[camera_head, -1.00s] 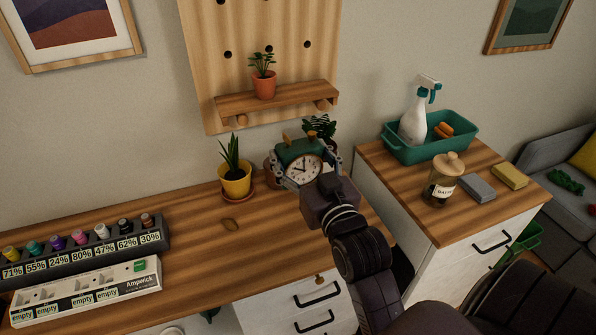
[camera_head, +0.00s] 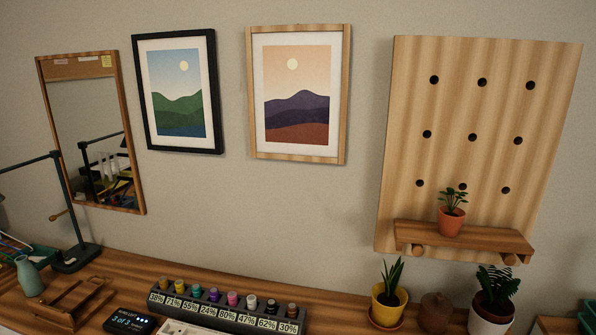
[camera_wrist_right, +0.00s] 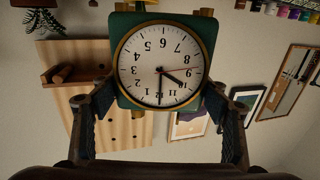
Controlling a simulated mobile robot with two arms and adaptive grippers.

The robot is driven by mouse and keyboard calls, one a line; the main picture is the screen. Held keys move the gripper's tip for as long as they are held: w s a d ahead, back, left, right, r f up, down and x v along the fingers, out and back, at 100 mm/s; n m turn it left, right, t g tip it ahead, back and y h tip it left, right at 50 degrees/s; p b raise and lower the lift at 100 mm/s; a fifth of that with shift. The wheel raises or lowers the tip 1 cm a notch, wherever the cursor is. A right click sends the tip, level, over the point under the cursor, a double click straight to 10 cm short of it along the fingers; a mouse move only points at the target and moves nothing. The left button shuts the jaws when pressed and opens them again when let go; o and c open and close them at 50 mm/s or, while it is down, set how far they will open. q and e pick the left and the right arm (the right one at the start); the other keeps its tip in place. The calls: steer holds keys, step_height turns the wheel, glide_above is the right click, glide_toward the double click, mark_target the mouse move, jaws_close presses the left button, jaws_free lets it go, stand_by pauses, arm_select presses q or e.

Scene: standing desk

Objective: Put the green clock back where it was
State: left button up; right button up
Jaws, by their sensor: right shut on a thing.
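The green clock (camera_wrist_right: 160,65) has a white round dial with a brass-coloured rim. In the right wrist view it fills the top middle, with its numerals upside down in that picture. My right gripper (camera_wrist_right: 158,92) has a finger on each side of the clock's green case and is shut on it. The head view shows neither the clock nor either of my grippers. The wrist view does not show the clock touching any surface.
A pegboard (camera_head: 460,130) carries a shelf (camera_head: 415,232) with a potted plant (camera_head: 451,221). Below stand a yellow pot (camera_head: 386,306), a brown pot (camera_head: 435,312) and a white pot (camera_head: 489,318). A bottle rack (camera_head: 228,312) stands on the desk. Framed pictures (camera_head: 180,95) and a mirror (camera_head: 92,140) hang behind.

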steer(key=s+f, duration=0.2)
steer(key=s, duration=0.5)
steer(key=shift+s+f, duration=0.4)
steer(key=shift+w, duration=0.1)
steer(key=w+d+r+m+h, duration=0.2)
steer(key=w+d+r+h, duration=0.2)
steer(key=w+d+r, duration=0.6)
steer(key=w+d, duration=0.3)
steer(key=w, duration=0.1)
steer(key=shift+m, duration=0.3)
steer(key=shift+s, duration=0.1)
